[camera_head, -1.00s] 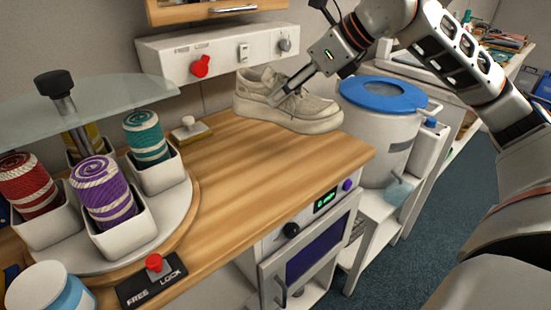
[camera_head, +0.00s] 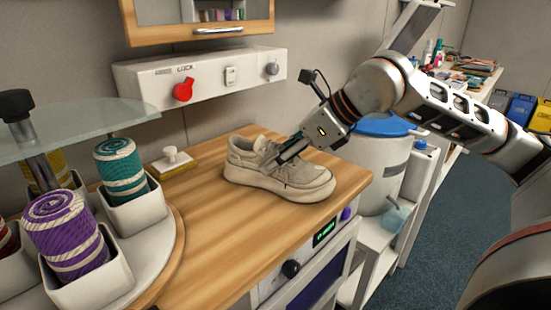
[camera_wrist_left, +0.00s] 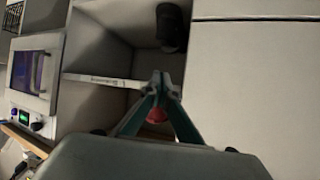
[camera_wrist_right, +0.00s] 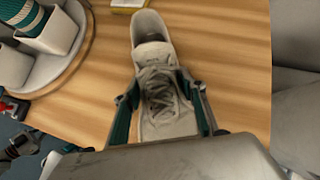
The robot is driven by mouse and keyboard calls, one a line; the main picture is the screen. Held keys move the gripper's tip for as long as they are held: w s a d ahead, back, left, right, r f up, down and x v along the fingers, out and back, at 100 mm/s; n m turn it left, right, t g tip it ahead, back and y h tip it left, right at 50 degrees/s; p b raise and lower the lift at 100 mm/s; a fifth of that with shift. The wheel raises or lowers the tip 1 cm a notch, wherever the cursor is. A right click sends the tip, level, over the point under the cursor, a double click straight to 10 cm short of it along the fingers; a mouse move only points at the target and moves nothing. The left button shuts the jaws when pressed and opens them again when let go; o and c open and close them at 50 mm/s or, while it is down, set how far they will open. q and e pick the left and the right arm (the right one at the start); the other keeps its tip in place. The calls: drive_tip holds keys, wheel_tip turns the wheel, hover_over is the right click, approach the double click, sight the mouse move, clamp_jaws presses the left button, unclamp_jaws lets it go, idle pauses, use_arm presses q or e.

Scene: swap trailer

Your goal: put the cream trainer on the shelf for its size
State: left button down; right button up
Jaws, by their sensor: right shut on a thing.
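The cream trainer (camera_head: 276,172) is upright at the right part of the wooden worktop (camera_head: 215,235), toe to the right. I cannot tell whether its sole touches the wood. My right gripper (camera_head: 288,150) is shut on the trainer from above; in the right wrist view its fingers (camera_wrist_right: 160,100) straddle the laced upper of the trainer (camera_wrist_right: 153,60). My left gripper (camera_wrist_left: 160,80) is shut, its fingertips together, in front of grey shelf compartments. A pale shelf edge with a small unreadable label (camera_wrist_left: 105,79) crosses there. A dark shoe (camera_wrist_left: 172,28) stands in the upper compartment.
A turntable (camera_head: 160,265) with yarn-like rolls in white cups stands at left under a glass disc. A white-knobbed block (camera_head: 173,163) lies behind the trainer. A wall panel with a red knob (camera_head: 183,90) is above. A blue-lidded bin (camera_head: 370,165) stands right.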

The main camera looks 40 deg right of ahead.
drive_tip(key=shift+f, duration=0.1)
drive_tip(key=o, duration=1.3)
